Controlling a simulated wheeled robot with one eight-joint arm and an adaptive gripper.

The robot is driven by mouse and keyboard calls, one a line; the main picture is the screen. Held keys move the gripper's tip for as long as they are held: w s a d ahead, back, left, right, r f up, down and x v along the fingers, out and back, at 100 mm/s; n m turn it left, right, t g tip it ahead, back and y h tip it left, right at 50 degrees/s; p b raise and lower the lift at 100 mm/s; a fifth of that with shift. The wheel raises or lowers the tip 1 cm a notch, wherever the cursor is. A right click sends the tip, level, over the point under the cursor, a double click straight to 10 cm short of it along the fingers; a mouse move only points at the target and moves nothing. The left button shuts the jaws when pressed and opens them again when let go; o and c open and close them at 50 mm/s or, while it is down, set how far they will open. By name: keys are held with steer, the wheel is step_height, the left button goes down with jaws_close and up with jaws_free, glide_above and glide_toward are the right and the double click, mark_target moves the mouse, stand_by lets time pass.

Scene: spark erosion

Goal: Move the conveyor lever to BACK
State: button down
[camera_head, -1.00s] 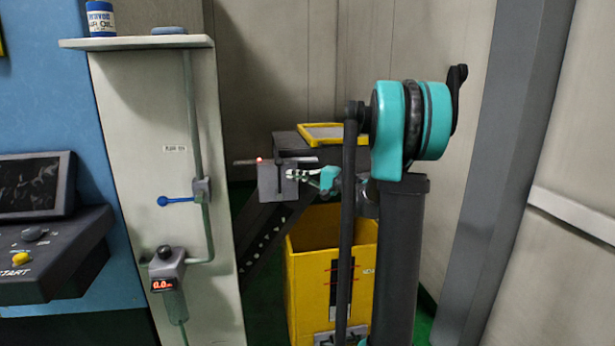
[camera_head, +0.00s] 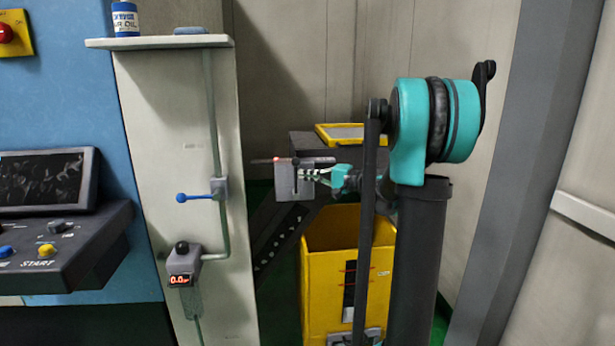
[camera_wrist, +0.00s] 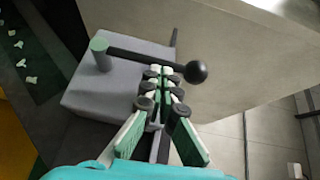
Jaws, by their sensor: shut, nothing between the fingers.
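The conveyor lever (camera_wrist: 140,57) is a dark bar with a black ball knob (camera_wrist: 197,71). It runs from a green round pivot (camera_wrist: 101,53) on a grey box (camera_wrist: 88,93). In the head view the grey box (camera_head: 284,185) stands at the conveyor's end, with a dark bar (camera_head: 318,162) at its upper right. My gripper (camera_wrist: 160,73) is shut and empty, its fingertips close to the bar between pivot and knob. I cannot tell if they touch. It also shows in the head view (camera_head: 308,174), at the box's right side. No BACK marking is legible.
A yellow bin (camera_head: 328,275) stands below the conveyor. A pale column (camera_head: 165,110) with a blue-handled valve (camera_head: 195,197) and a control panel (camera_head: 65,245) are at left. A grey post (camera_head: 525,130) and wall bound the right.

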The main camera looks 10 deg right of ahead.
mark_target(295, 194)
steer(key=shift+a+r, duration=0.1)
steer(key=shift+a, duration=0.15)
steer(key=a+h, duration=0.1)
steer(key=a+n+g+h, duration=0.1)
steer(key=a+n+h, duration=0.1)
steer(key=shift+a+r+g+h, duration=0.25)
steer(key=shift+g+h, duration=0.15)
steer(key=shift+a, duration=0.35)
steer(key=shift+a+f, duration=0.1)
stand_by(0.4)
